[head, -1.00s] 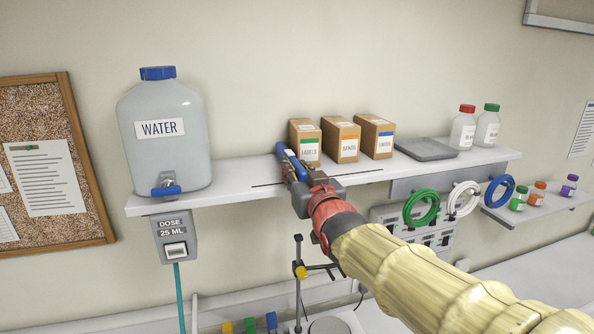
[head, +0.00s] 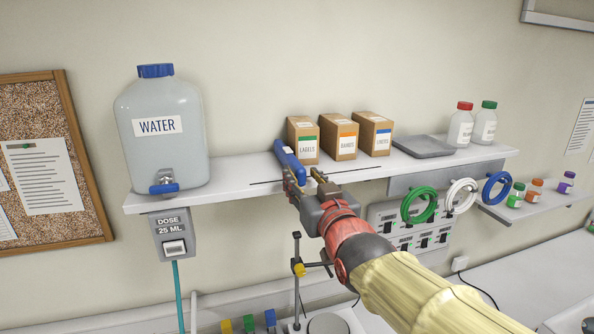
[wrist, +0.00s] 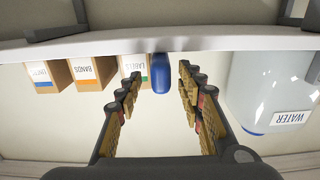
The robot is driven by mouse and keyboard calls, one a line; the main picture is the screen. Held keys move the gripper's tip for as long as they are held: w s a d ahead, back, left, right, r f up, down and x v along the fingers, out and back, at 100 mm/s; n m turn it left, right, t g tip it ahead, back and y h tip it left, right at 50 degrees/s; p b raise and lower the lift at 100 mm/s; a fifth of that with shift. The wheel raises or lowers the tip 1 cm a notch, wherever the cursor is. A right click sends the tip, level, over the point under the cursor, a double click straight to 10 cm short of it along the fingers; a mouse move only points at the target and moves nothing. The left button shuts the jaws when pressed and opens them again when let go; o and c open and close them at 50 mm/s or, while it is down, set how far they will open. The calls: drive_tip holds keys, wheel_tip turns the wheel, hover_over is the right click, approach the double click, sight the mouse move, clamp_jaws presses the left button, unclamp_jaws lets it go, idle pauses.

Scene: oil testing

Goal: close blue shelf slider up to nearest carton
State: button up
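The blue shelf slider (head: 288,161) stands on the white shelf (head: 230,184), just left of the LABELS carton (head: 304,145), the nearest carton. In the wrist view, which is upside down, the slider (wrist: 160,72) shows beside the LABELS carton (wrist: 133,68) with at most a narrow gap; I cannot tell if they touch. My gripper (head: 305,181) is at the slider's front end with its fingers apart. In the wrist view the open fingers (wrist: 160,80) lie either side of the slider's line, with clear space between them and the slider.
The BANDS carton (head: 340,137) and a third carton (head: 374,135) stand further right. A water container (head: 160,150) stands at the shelf's left end. A grey flat plate (head: 423,147) and white bottles (head: 460,128) are at the right. The shelf between container and slider is clear.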

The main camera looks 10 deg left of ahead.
drive_tip(key=shift+v, duration=2.8)
drive_tip(key=shift+f, duration=0.1)
drive_tip(key=s+d+f+g+h+b, duration=0.1)
drive_tip(key=s+d+f+g+h, duration=0.15)
drive_tip(key=f, duration=0.65)
drive_tip(key=s+d+f+g+h+b, duration=0.1)
drive_tip(key=s+d+f+g+h, duration=0.2)
drive_tip(key=f, duration=0.7)
drive_tip(key=s+d+f+m+g+h+b, duration=0.2)
drive_tip(key=s+d+f+b, duration=0.6)
drive_tip(key=d+f, duration=0.4)
drive_tip(key=s+d+f+m+g+h+b, duration=0.1)
drive_tip(key=s+d+f+m+b, duration=0.3)
drive_tip(key=s+d+f+b, duration=0.5)
drive_tip(key=shift+s+d+f+g+h, duration=0.35)
drive_tip(key=shift+s+d+f+g, duration=0.35)
drive_tip(key=shift+d+f, duration=1.1)
drive_tip(key=shift+d+r, duration=0.15)
